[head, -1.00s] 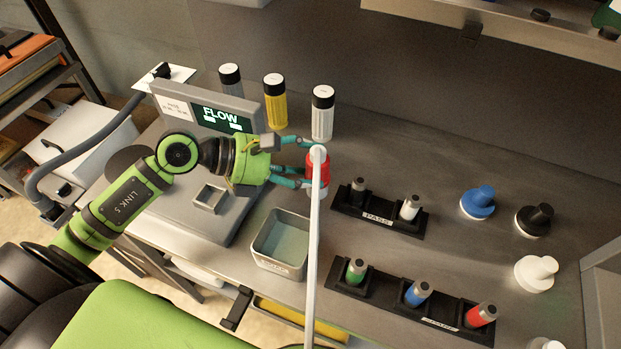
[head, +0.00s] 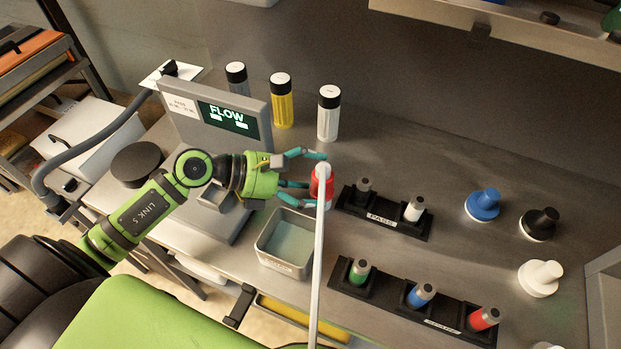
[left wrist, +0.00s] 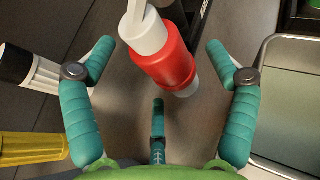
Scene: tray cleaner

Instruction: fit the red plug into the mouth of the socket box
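The red plug (head: 320,188) is a red cylinder with white ends. A long white bar or hose runs from its top down to the bottom edge. The plug also shows in the left wrist view (left wrist: 166,68). My left gripper (head: 313,178) is open, with its teal fingers spread on either side of the plug. In the left wrist view a gap shows between the plug and each finger. A small square grey box (head: 213,198), perhaps the socket box, sits on the grey machine plate, partly hidden behind my gripper. My right gripper is out of view.
A grey tray (head: 262,255) with pale liquid stands just left of the bar. Three capped canisters (head: 282,105) stand behind the gripper. A PASS rack (head: 382,222) and a front rack (head: 440,325) with green, blue and red pieces lie to the right. A FLOW screen (head: 226,118) stands left.

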